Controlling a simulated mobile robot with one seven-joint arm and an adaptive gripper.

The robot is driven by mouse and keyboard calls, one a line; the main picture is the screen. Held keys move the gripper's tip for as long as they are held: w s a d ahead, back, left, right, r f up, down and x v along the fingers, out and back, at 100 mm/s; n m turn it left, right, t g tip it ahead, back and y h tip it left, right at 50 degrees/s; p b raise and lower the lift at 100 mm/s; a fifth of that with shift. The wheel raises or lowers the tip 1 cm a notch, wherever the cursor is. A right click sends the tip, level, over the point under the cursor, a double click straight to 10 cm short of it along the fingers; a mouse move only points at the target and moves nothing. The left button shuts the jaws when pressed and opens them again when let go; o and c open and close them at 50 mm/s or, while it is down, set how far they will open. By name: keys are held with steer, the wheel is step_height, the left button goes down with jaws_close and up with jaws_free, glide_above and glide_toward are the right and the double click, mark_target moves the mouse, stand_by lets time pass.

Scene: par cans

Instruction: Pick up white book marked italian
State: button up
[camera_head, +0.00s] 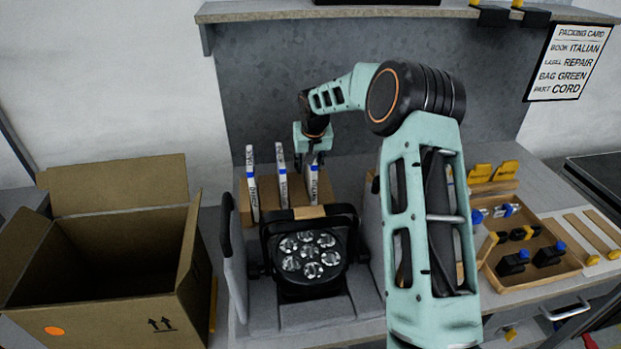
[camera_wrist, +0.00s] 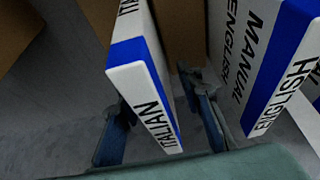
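Three white books with blue bands stand upright in the head view. The rightmost book (camera_head: 313,184) is under my gripper (camera_head: 313,150); its lettering is too small to read there. In the wrist view, the white book marked ITALIAN (camera_wrist: 150,85) has its spine towards the camera. My gripper (camera_wrist: 160,118) has one finger on each side of this book, with a visible gap on the left. It appears open around the book, not clamped. A white book marked MANUAL ENGLISH (camera_wrist: 262,60) stands close to the right finger.
An open cardboard box (camera_head: 105,255) stands at the left. A black par can (camera_head: 308,255) sits in front of the books. A wooden tray (camera_head: 530,265) with small parts lies at the right. A packing card (camera_head: 568,62) reads BOOK ITALIAN.

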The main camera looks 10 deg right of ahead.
steer(key=shift+f, duration=0.25)
stand_by(0.3)
steer(key=shift+c, duration=0.3)
jaws_close()
